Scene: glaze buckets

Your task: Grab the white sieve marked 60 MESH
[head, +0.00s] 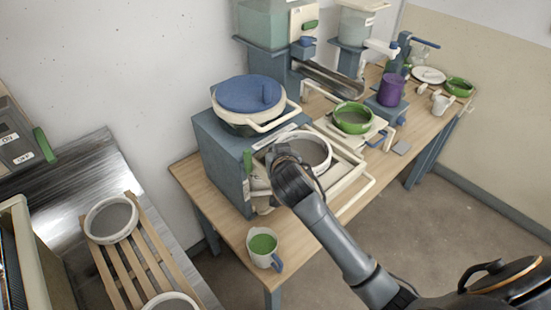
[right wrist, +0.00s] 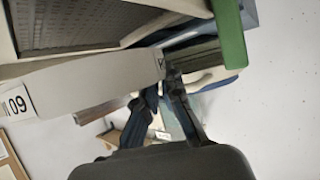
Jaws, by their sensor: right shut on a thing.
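The white sieve (head: 326,147) with grey mesh sits on a cream frame on the wooden table in the head view. In the right wrist view its white wall (right wrist: 75,88) fills the upper left. A label there (right wrist: 17,104) shows 60 upside down; the word beside it cannot be read. My right gripper (head: 280,152) reaches the sieve's near left rim, and its fingers (right wrist: 170,82) are shut on the wall's edge. The grip point is partly hidden by the gripper in the head view. My left gripper is not in view.
A blue-lidded bucket (head: 250,93) stands on a blue-grey box left of the sieve. A green-glaze mug (head: 263,247) stands near the table's front corner. A green bowl (head: 353,117) and purple cup (head: 391,90) are behind right. More white sieves (head: 111,219) lie on a slatted rack.

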